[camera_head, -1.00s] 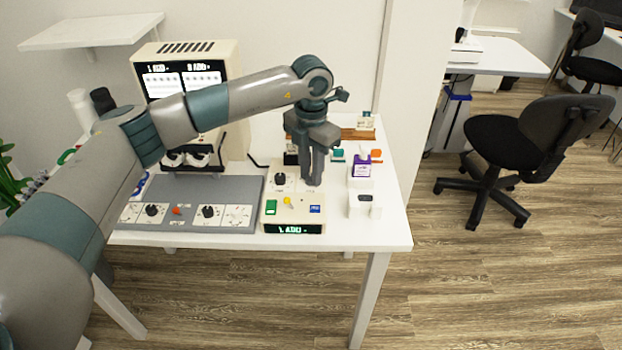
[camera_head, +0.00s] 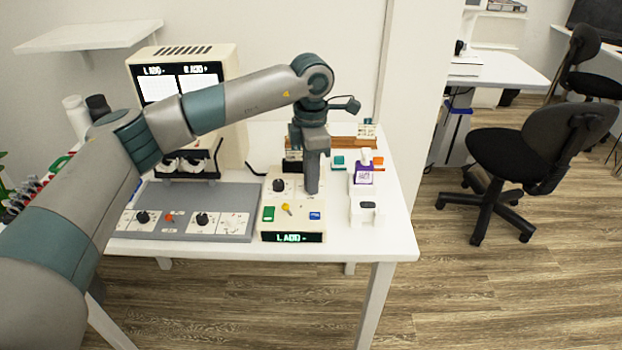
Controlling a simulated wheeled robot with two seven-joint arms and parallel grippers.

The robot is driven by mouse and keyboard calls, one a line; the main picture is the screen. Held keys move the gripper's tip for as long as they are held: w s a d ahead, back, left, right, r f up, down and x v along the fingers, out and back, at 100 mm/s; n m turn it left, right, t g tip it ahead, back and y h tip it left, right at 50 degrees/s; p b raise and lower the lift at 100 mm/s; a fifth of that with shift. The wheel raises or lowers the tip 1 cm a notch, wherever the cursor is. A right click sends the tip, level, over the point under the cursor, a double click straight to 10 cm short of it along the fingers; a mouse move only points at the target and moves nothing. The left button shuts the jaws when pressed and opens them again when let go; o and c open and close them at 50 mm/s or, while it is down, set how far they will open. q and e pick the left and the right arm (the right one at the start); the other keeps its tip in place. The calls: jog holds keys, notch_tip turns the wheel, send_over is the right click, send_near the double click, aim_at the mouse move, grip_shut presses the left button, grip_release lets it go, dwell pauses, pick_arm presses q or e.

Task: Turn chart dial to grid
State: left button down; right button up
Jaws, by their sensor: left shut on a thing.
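A cream control box (camera_head: 270,226) sits at the table's front. Its left black knob (camera_head: 279,186) is in plain view. My left gripper (camera_head: 311,190) points straight down at the box's right knob position and is shut there, hiding the knob it grips. I take this to be the chart dial, but its labels are too small to read. The box's front display (camera_head: 291,238) reads about "L ADD -" in green. The cream eye tester (camera_head: 240,105) behind has two lit chart screens, both plain white; the left screen (camera_head: 157,89) is partly beside my arm. My right gripper is out of view.
A grey panel (camera_head: 240,197) with black knobs and a red knob lies left of the box. A wooden rack (camera_head: 352,143) is behind.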

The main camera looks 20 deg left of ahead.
pick_arm(q)
jog(key=shift+w+r, duration=0.1)
jog(key=c, duration=1.5)
grip_release()
jog(key=shift+c, duration=0.2)
jog(key=shift+r, duration=0.1)
jog(key=shift+r, duration=0.25)
notch_tip(320, 180, up, 17)
jog(key=b, duration=0.1)
jog(key=shift+f, duration=0.2)
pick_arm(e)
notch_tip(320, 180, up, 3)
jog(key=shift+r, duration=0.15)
